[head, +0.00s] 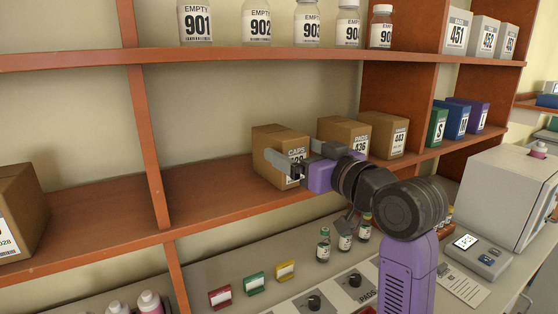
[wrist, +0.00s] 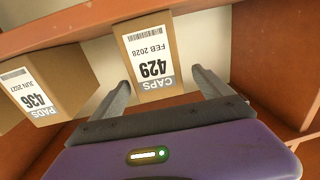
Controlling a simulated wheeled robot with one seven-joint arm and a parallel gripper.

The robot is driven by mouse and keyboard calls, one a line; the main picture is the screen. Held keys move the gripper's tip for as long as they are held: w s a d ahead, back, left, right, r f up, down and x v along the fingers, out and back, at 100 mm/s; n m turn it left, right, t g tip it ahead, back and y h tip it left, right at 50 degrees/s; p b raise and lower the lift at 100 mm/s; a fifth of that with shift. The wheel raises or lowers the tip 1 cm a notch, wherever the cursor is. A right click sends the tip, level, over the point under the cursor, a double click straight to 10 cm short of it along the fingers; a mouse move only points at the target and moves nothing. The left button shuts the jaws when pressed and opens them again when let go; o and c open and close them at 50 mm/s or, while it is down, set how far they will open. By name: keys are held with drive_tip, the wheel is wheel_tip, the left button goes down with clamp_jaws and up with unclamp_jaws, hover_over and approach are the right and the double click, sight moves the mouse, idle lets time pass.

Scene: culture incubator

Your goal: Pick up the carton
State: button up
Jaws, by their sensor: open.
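A brown carton labelled CAPS 429 (head: 265,150) stands on the middle shelf in the head view, partly hidden behind my gripper. In the wrist view the CAPS carton (wrist: 150,60) shows its white label upside down, ahead of the fingers and between their lines. My gripper (head: 292,160) is open and empty, with its fingers pointing at the carton's front; it also shows in the wrist view (wrist: 160,82). One finger looks close to each side of the carton. I cannot tell whether either finger touches it.
A PADS 436 carton (head: 345,134) stands just right of the CAPS carton, also in the wrist view (wrist: 50,85), and a carton labelled 443 (head: 384,134) stands beyond it. The upper shelf (head: 250,54) runs above. Shelf space left of the CAPS carton is clear. Small bottles (head: 323,245) stand on the counter below.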

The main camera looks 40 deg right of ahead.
drive_tip(key=shift+p+x, duration=0.7)
drive_tip(key=shift+x, duration=2.9)
drive_tip(key=shift+d+f, duration=0.1)
drive_tip(key=c, duration=1.7)
